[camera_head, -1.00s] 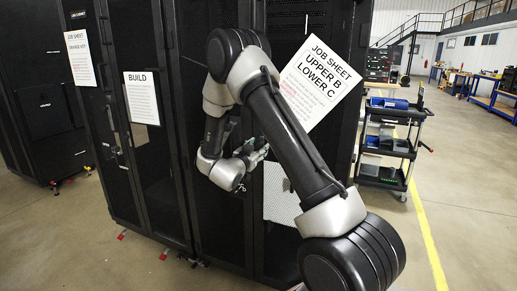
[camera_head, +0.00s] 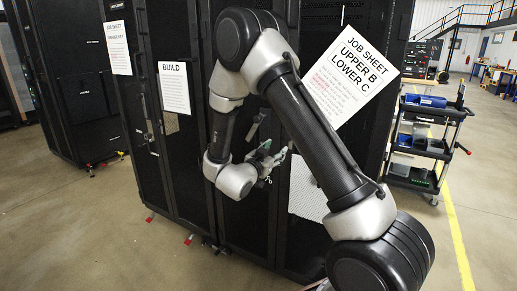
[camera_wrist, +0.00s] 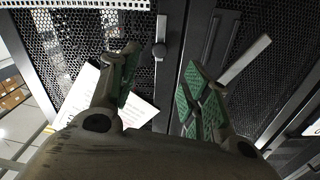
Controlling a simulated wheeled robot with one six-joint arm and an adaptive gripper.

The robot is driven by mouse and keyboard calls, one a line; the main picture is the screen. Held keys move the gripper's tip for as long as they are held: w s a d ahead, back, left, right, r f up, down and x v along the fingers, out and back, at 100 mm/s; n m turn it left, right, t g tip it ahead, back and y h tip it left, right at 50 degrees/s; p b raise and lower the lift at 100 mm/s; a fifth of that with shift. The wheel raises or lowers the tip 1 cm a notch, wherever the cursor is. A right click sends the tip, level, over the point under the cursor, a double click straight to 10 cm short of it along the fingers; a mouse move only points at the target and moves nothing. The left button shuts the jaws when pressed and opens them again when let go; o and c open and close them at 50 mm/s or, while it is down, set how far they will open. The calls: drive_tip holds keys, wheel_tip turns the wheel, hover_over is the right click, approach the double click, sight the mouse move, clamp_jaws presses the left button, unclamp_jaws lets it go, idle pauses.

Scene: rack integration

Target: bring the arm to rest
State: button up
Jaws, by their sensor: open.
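My arm is bent in front of the black racks in the head view. My gripper (camera_head: 268,160) is in front of the rack door beside the tilted job sheet. In the wrist view my gripper (camera_wrist: 158,95) has its two green-padded fingers spread apart with nothing between them. Behind the fingers are the perforated rack door (camera_wrist: 100,32) and a door handle (camera_wrist: 208,48). I cannot tell whether a finger touches the door.
A tilted job sheet (camera_head: 352,75) reads "UPPER B LOWER C". A "BUILD" sheet (camera_head: 174,88) hangs on the rack to the left. A tool cart (camera_head: 420,150) stands at the right. Open floor (camera_head: 60,220) lies at the front left.

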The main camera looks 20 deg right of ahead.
drive_tip(key=a+f+n+g+y, duration=0.3)
drive_tip(key=a+f+n+y, duration=0.4)
drive_tip(key=a+f+y, duration=0.55)
drive_tip(key=s+a+r+n+g+y, duration=0.3)
drive_tip(key=s+r+y, duration=0.1)
drive_tip(key=s, duration=0.3)
drive_tip(key=s+d+r+n+h, duration=0.1)
drive_tip(key=s+d+r, duration=0.6)
drive_tip(key=s+r, duration=0.4)
drive_tip(key=s+d+r+n+h, duration=0.1)
drive_tip(key=s+d+r+n, duration=0.1)
drive_tip(key=s+d+r, duration=0.6)
drive_tip(key=s+r, duration=0.3)
drive_tip(key=s, duration=0.4)
drive_tip(key=shift+g, duration=0.4)
